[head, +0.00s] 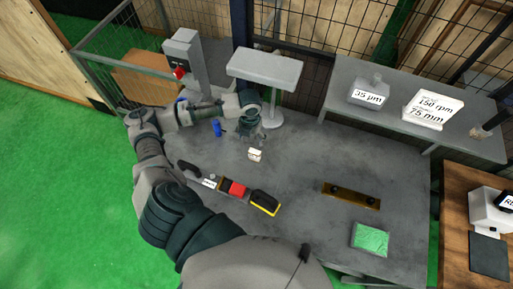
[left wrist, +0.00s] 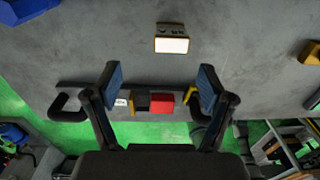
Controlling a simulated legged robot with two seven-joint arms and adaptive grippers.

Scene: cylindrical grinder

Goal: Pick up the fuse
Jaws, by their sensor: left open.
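A small block with a white face and a brown edge, which looks like the fuse (head: 255,154), sits on the grey table. It also shows in the left wrist view (left wrist: 172,40), beyond the fingertips at the top centre. My left gripper (head: 249,136) is just behind the block in the head view, pointing down and apart from it. My right gripper is not in view.
A dark holder with a red block (head: 237,188) and a black-and-yellow piece (head: 265,202) lie in front. A blue object (head: 217,129) stands left. A brass plate (head: 351,195) and green packet (head: 370,238) lie right. A raised grey platform (head: 266,67) stands behind. Bare table surrounds the fuse.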

